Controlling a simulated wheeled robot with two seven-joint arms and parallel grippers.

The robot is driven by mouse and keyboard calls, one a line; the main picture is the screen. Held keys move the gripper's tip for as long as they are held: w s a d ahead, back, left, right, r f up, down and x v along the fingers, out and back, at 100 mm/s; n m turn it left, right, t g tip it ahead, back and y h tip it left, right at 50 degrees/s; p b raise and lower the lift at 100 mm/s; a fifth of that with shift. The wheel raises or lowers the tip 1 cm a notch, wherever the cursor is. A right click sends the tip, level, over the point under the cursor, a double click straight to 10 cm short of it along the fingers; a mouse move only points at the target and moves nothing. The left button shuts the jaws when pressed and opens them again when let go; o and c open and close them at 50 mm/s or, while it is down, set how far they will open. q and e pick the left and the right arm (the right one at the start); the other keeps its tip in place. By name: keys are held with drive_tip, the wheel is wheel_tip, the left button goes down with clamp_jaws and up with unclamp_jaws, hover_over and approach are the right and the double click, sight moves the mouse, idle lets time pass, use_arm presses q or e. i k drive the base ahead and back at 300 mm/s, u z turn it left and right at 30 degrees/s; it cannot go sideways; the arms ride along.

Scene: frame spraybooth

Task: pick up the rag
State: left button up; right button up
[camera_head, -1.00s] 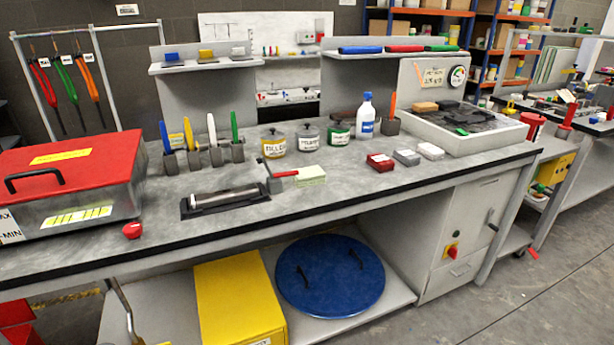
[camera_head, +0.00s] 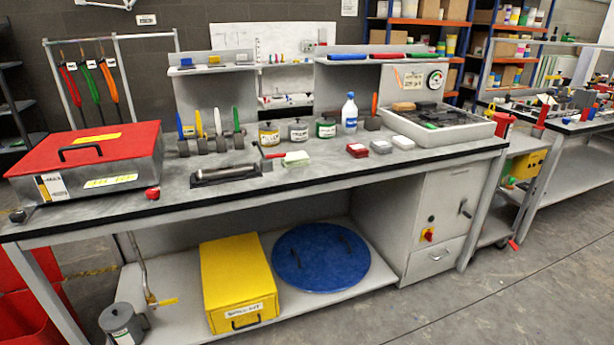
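A small pale green and white block-like piece (camera_head: 296,159), which may be the folded rag, lies on the grey bench top (camera_head: 330,165) near its middle. It is too small to tell for sure that it is cloth. A tool with a red handle (camera_head: 274,155) lies just to its left. Neither of my grippers is in view.
A red-lidded metal box (camera_head: 90,160) stands at the bench's left end. A dark tray with a roller (camera_head: 226,174), labelled tins (camera_head: 298,131), small red and white blocks (camera_head: 381,146) and a white tray (camera_head: 440,125) share the top. Open floor (camera_head: 500,290) lies at right.

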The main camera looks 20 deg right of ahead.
sight(297, 159)
drive_tip(key=u, duration=0.5)
drive_tip(key=k, duration=0.2)
drive_tip(key=z, duration=1.55)
drive_tip(key=i, duration=1.1)
drive_tip(key=u, duration=0.65)
drive_tip(key=i, duration=0.8)
drive_tip(key=u, duration=0.85)
